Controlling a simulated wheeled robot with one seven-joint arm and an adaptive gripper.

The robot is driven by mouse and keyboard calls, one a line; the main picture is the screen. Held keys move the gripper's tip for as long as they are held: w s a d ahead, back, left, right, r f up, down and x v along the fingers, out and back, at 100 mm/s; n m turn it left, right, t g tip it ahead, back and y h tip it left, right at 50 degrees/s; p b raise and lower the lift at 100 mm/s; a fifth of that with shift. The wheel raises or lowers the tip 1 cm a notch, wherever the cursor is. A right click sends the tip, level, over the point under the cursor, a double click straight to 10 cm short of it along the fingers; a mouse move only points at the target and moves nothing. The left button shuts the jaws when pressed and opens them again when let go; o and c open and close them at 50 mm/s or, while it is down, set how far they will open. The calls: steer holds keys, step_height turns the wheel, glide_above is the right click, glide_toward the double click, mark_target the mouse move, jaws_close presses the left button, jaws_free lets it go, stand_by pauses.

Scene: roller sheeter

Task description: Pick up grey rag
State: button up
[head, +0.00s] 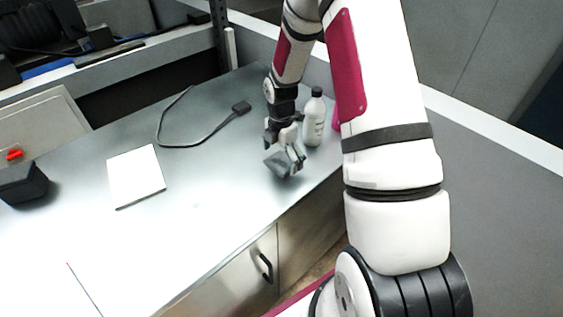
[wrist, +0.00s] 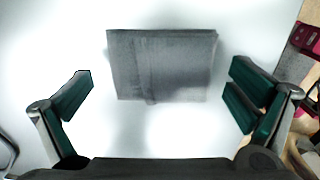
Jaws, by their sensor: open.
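The grey rag (wrist: 165,65) lies flat on the metal worktop, ahead of my gripper and between the lines of its two fingers in the wrist view. It looks like a folded rectangle. My gripper (wrist: 157,98) is open, with a dark green pad on each side and clear gaps to the rag's left and right edges. In the head view my gripper (head: 285,168) is low over the worktop near its front right edge. There the grey rag (head: 279,163) is partly hidden behind the fingers.
A white bottle (head: 314,120) with a black cap stands just right of my gripper. A black cable (head: 190,145) lies behind to the left. A white square pad (head: 136,176) and a black box (head: 22,184) are further left. The worktop (head: 215,195) between pad and gripper is clear.

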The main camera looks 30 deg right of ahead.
mark_target(282, 162)
steer(key=shift+c, duration=0.6)
steer(key=c, duration=1)
steer(key=shift+c, duration=0.2)
steer(key=shift+r, duration=0.95)
steer(key=shift+s+a+r+b, duration=0.1)
steer(key=shift+s+r+b, duration=0.25)
steer(key=shift+r, duration=0.55)
steer(key=s+a+r, duration=0.1)
steer(key=s+a, duration=0.2)
steer(key=s, duration=1.2)
steer(key=shift+r, duration=0.15)
